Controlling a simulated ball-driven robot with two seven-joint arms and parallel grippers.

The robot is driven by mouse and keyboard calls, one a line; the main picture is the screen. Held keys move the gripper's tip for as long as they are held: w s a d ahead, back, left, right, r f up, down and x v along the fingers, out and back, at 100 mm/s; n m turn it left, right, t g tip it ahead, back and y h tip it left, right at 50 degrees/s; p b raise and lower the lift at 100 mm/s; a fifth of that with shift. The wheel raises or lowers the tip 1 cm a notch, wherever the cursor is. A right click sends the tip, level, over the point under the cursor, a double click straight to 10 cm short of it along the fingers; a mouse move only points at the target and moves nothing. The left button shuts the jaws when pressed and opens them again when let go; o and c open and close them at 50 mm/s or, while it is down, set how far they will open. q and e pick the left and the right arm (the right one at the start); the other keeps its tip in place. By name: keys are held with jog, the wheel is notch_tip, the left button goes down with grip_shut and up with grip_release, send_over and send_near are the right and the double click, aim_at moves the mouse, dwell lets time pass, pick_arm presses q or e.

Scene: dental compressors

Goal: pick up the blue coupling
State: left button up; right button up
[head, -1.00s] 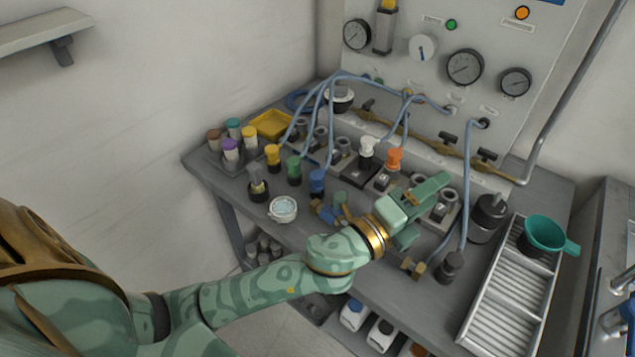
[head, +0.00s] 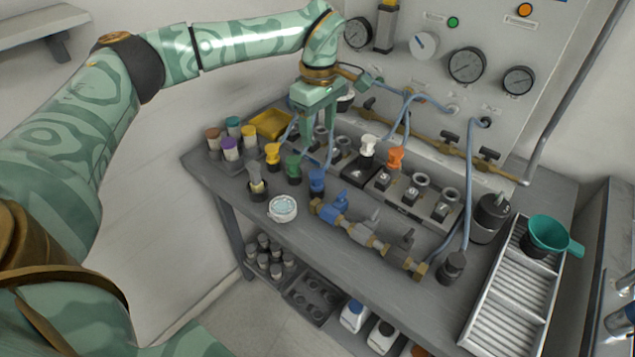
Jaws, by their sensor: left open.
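The blue coupling (head: 317,181) stands upright on the grey bench, at the right end of a row with the green coupling (head: 294,168) and the yellow coupling (head: 273,155). My left gripper (head: 318,146) points down above the bench, just above and behind the blue coupling in the picture. Its two fingers are apart, with nothing visibly held between them. The gripper appears apart from the blue coupling. My right gripper is not in view.
Light-blue hoses run close around my left gripper. White (head: 368,147) and orange (head: 395,158) couplings stand to the right. A pipe with valves (head: 365,235), a small white bowl (head: 283,209) and a ribbed tray (head: 510,290) lie in front and right. A gauge panel (head: 440,90) rises behind.

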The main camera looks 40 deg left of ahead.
aim_at(317, 174)
pick_arm(q)
notch_tip(317, 174, down, 9)
jog(key=shift+r+b, duration=0.1)
jog(key=shift+b, duration=1.15)
jog(key=f+b, duration=0.1)
jog(key=f, duration=0.2)
jog(key=f+b, duration=0.1)
jog(key=f, duration=0.1)
jog(key=shift+s+f+b, duration=0.25)
jog(key=shift+f+b, duration=0.05)
jog(key=shift+r, duration=0.2)
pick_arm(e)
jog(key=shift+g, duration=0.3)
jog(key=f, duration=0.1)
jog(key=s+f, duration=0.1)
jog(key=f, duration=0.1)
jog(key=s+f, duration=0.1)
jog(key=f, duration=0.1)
pick_arm(q)
jog(key=c, duration=1.1)
